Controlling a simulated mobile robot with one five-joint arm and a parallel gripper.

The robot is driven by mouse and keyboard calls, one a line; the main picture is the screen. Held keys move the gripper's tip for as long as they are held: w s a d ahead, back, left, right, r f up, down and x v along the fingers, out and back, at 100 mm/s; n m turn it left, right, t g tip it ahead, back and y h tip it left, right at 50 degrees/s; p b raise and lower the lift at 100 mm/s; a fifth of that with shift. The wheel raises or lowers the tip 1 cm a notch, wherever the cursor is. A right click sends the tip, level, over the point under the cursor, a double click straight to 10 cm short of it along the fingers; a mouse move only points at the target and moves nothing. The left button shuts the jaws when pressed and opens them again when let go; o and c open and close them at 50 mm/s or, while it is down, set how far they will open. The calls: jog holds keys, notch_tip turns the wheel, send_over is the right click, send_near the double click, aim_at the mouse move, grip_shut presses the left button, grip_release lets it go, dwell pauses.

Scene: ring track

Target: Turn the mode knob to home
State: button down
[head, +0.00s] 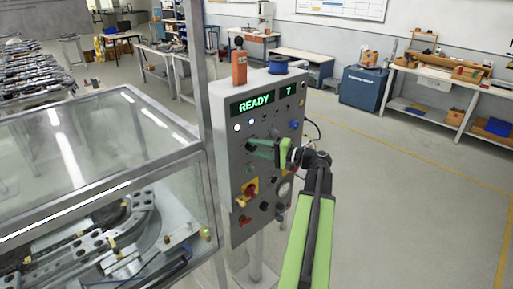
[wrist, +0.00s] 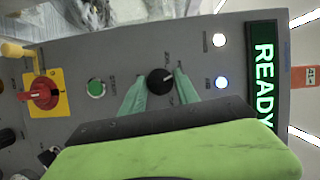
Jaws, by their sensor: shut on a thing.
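The control panel (head: 232,160) is a grey box on a post, with a lit display (head: 256,104) reading READY. My gripper (head: 252,145) reaches its face from the right, below the display. In the wrist view, the black mode knob (wrist: 160,81) with a white pointer mark sits between the two green fingertips of my gripper (wrist: 157,84). The fingers are shut on the knob, one on each side. The lettering around the knob is too small to read. In the head view my fingers mostly hide the knob.
A green button (wrist: 96,88) and a red rotary switch on a yellow plate (wrist: 44,92) are near the knob. Two white lamps (wrist: 220,40) are on the other side. A glass-covered machine (head: 100,170) stands left of the panel. The floor (head: 400,190) to the right is clear.

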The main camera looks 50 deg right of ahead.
dwell(0.3)
jog(key=c, duration=0.9)
grip_release()
jog(key=v, duration=1.7)
jog(key=shift+s+p, duration=0.2)
jog(key=shift+p, duration=0.15)
jog(key=shift+d, duration=0.1)
